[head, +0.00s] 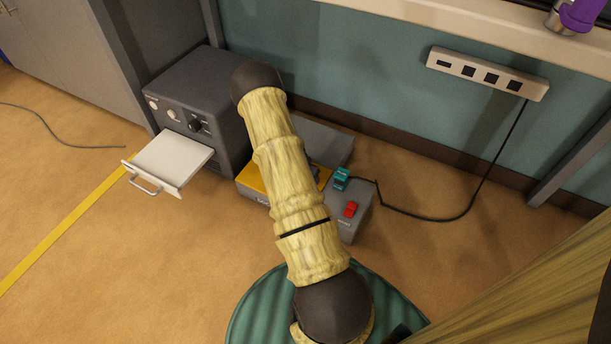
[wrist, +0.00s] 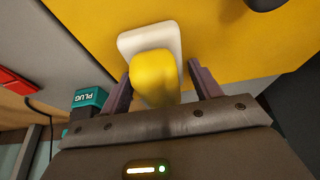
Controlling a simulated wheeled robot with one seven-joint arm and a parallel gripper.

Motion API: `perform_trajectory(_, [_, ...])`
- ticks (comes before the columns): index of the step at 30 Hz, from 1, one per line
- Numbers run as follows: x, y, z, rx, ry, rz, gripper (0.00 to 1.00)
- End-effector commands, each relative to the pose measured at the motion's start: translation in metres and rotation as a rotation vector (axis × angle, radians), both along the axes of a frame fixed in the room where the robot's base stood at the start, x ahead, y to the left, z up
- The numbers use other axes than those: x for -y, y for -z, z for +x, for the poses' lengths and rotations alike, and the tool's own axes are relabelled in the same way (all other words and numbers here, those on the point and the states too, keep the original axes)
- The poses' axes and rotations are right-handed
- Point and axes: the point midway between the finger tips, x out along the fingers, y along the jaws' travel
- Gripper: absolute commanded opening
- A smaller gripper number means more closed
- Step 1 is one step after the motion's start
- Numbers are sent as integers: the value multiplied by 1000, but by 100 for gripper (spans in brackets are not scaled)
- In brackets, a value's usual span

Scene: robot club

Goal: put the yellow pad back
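A yellow pad (wrist: 154,78), a small rounded block, shows in the wrist view against a white rounded plate (wrist: 150,40). I cannot tell whether the pad and plate are joined. Behind them is the broad yellow panel (wrist: 230,38), which also shows as the yellow top of a low grey unit (head: 258,179) in the head view. My gripper (wrist: 160,84) has its two fingers apart, one on each side of the pad, with a visible gap on the right. In the head view my arm hides the gripper and the pad.
A teal plug (head: 341,177) and a red switch (head: 350,209) are on the low unit's right part. A dark grey box (head: 205,110) on the left has its white tray (head: 170,160) pulled out. A power strip (head: 487,73) is on the wall. The floor at right is clear except for a cable.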

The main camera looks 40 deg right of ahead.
Motion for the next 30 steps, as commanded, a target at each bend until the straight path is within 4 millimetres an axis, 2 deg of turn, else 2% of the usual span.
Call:
perform_trajectory(9, [0,-1,0,0,0,0,72])
perform_trajectory(14, [-2,-10,0,1,0,-1,72])
perform_trajectory(20, [-11,-38,-4,0,0,0,72])
perform_trajectory(30, [-34,-95,-13,1,-1,-1,72])
